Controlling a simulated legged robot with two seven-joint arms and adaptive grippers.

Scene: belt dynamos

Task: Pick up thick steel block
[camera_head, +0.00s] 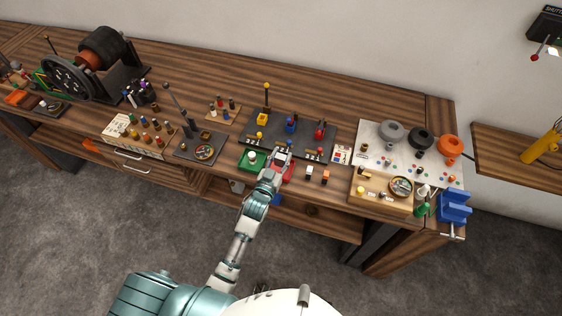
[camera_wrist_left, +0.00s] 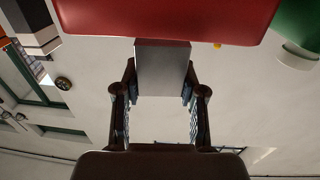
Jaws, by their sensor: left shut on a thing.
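The thick steel block is a grey, flat-faced block (camera_wrist_left: 162,68) in the left wrist view. My left gripper (camera_wrist_left: 160,88) is shut on it, with a finger on either side. The block's top edge in that view meets or overlaps a red part (camera_wrist_left: 165,18); I cannot tell whether they touch. In the head view my left gripper (camera_head: 275,162) is at the front middle of the bench, beside a red base (camera_head: 287,174) and a green base with a white knob (camera_head: 252,160). The gripper mostly hides the block there. My right gripper is not in view.
A dark panel (camera_head: 288,126) with several coloured levers lies behind the gripper. Small black and orange blocks (camera_head: 325,177) stand to its right, near a wooden tray (camera_head: 380,203). A blue vise (camera_head: 454,207) is at the right end. A big dynamo (camera_head: 100,55) stands far left.

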